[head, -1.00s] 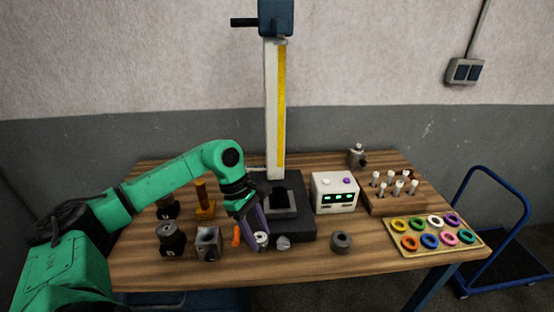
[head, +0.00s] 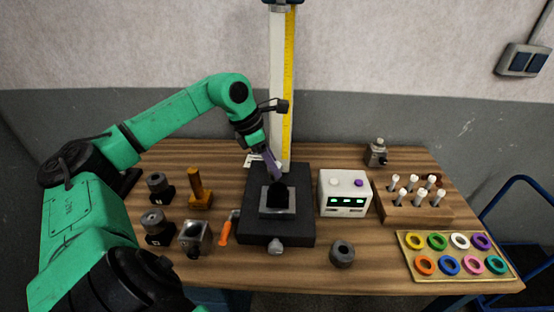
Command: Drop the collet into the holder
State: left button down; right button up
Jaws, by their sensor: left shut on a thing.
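My left gripper (head: 273,166) has purple-grey fingers and points down in front of the yellow-scaled column. It is shut on a small pale thing, seemingly the collet (head: 279,168), which is mostly hidden by the fingers. The holder (head: 277,213) looks like a grey square block with a black centre, on a dark base plate (head: 300,232). The gripper appears above and behind the holder's centre, and the collet looks apart from it. The exact height gap is unclear. My right gripper is not in view.
A white box with green displays (head: 345,206) stands right of the base. Left of it are an orange-handled tool (head: 224,233), a grey block (head: 193,236) and dark cylinders.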

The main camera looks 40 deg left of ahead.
pick_arm(q)
jog(key=shift+w+f+b, duration=0.3)
jog(key=shift+w+f, duration=0.05)
jog(key=shift+f, duration=0.3)
jog(key=shift+w+f+b, duration=0.3)
jog(key=shift+w+f, duration=0.05)
jog(key=shift+f, duration=0.25)
jog(key=shift+w+f+b, duration=0.25)
jog(key=shift+f+b, duration=0.35)
jog(key=shift+f, duration=0.1)
jog(key=shift+s+f, duration=0.15)
jog(key=shift+f, duration=0.05)
jog(key=shift+s+f+b, duration=0.2)
jog(key=shift+f+b, duration=0.55)
jog(key=shift+b, duration=0.3)
jog(key=shift+w+f, duration=0.1)
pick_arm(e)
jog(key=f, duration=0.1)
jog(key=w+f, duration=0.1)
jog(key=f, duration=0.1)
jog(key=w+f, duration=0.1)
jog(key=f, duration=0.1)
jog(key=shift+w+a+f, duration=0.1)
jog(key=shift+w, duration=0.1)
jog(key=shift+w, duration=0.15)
pick_arm(q)
jog(key=shift+f, duration=0.1)
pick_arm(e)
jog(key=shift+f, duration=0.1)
